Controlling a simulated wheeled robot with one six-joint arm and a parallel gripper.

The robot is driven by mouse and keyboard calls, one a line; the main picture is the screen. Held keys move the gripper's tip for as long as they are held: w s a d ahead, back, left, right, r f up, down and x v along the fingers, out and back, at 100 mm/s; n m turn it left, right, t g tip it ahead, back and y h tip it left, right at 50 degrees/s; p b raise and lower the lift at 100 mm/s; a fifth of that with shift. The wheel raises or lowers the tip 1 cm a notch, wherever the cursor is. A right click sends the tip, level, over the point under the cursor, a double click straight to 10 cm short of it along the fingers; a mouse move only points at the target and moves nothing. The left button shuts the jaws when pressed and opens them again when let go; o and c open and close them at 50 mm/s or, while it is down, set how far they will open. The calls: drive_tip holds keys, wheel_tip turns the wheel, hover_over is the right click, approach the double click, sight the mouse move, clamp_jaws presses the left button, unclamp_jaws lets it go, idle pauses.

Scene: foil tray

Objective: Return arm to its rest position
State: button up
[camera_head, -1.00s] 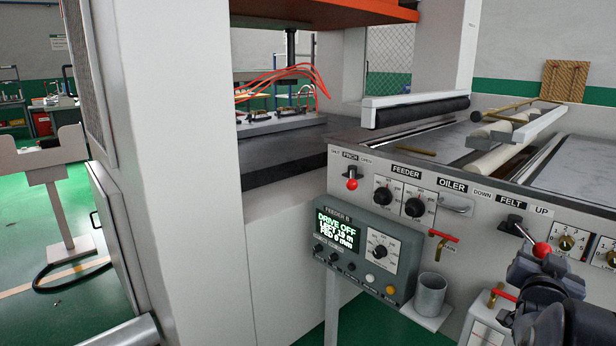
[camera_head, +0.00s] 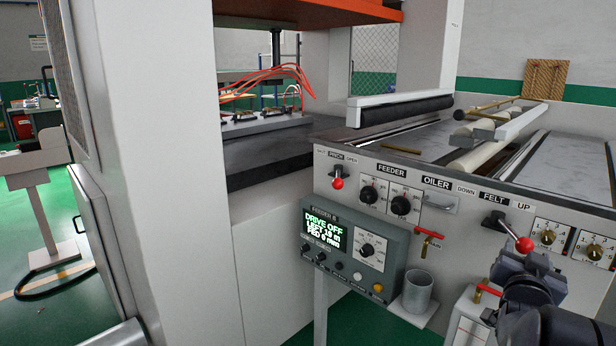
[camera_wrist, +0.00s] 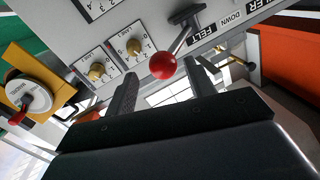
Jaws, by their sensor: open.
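My gripper (camera_head: 508,262) is at the lower right of the head view, in front of the machine's control panel, just below the red ball of the felt lever (camera_head: 524,244).
The panel (camera_head: 450,237) carries several knobs and a red-ball pinch lever (camera_head: 337,183). The feeder box (camera_head: 354,244) reads DRIVE OFF. A metal cup (camera_head: 417,290) stands on a bracket left of my gripper. Green floor (camera_head: 60,310) lies open at the left.

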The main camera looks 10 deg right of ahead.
sight(519, 249)
drive_tip(key=x, duration=0.4)
drive_tip(key=shift+w+d+f, duration=0.1)
drive_tip(key=shift+w, duration=0.1)
drive_tip(key=shift+a+r+p, duration=0.2)
drive_tip(key=shift+a+p, duration=0.3)
drive_tip(key=shift+p, duration=0.2)
drive_tip(key=shift+a, duration=0.3)
drive_tip(key=shift+w+a+f, duration=0.1)
drive_tip(key=shift+f, duration=0.05)
